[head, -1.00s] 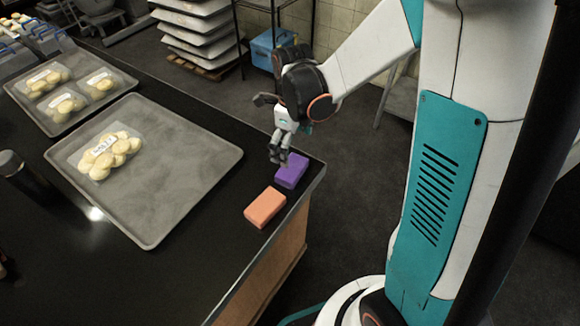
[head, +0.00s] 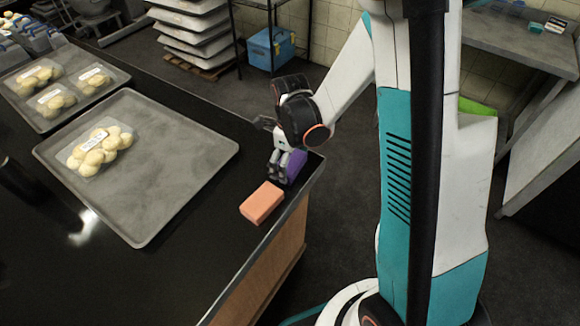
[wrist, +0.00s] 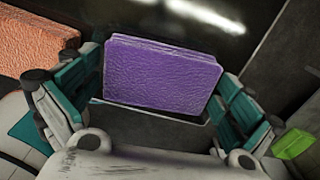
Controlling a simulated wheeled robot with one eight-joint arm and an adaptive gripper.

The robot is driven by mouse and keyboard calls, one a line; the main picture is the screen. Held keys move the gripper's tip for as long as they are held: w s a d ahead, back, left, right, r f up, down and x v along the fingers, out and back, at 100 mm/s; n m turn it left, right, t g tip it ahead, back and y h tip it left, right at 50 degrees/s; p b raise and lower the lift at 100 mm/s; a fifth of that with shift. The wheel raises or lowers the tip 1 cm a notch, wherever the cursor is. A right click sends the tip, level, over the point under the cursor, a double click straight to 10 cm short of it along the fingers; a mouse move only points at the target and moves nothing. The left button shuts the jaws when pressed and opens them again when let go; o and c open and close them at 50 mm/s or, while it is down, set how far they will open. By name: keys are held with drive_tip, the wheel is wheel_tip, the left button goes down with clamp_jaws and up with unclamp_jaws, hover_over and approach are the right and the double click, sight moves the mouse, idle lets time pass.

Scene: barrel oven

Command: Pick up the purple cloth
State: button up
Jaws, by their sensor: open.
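The purple cloth (head: 295,166) is a folded block near the right corner of the black counter, partly hidden behind my gripper in the head view. My gripper (head: 279,176) is open and lowered at the cloth. In the wrist view the purple cloth (wrist: 162,76) lies between the two teal-padded fingers of my gripper (wrist: 160,110). The left finger is very close to its left end.
An orange block-like cloth (head: 262,203) lies just beside the purple one, near the counter's edge. A grey tray (head: 165,190) with a bag of dough balls (head: 101,147) is to the left. The counter edge drops off on the right.

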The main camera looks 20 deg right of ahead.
drive_tip(key=c, duration=0.8)
drive_tip(key=shift+r, duration=0.15)
wheel_tip(320, 180, up, 20)
drive_tip(key=p, duration=0.6)
drive_tip(key=shift+p, duration=0.4)
